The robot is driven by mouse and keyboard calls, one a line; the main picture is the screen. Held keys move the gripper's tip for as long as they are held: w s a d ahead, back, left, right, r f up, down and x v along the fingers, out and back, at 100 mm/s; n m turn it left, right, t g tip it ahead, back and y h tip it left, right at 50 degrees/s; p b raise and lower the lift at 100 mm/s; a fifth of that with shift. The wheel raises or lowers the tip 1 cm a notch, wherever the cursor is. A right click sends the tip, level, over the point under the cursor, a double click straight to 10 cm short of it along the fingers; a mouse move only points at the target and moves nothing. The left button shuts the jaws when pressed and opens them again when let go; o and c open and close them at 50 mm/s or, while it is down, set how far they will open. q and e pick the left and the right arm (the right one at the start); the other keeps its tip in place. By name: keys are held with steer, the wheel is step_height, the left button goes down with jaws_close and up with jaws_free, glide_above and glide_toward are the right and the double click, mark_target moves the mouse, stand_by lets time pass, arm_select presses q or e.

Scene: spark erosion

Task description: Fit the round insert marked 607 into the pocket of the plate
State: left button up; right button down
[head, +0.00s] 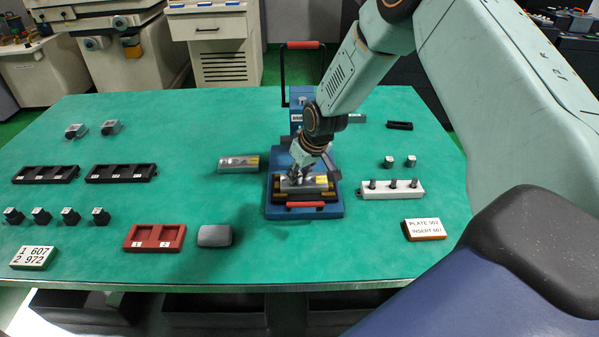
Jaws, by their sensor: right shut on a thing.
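A silver plate (304,186) with a yellow tag at its right end lies in the blue fixture (334,208) at the middle of the table. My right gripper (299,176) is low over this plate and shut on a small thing. The fingers hide most of that thing, so I cannot tell whether it is the insert or whether it touches the plate. The plate's pocket is also hidden. A second silver plate (238,163) lies left of the fixture. I cannot read 607 on any insert. My left gripper is not in view.
A red tray (155,238) with pockets 1 and 2 looks empty; a grey block (215,236) is beside it. A card (34,257) reads 1 607, 2 972; another card (424,229) reads PLATE 502, INSERT 607. A white pegged rack (392,194) stands right of the fixture.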

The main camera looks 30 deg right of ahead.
steer(key=shift+f, duration=0.1)
steer(key=c, duration=1)
jaws_free()
steer(key=shift+v, duration=6)
steer(key=shift+d, duration=0.1)
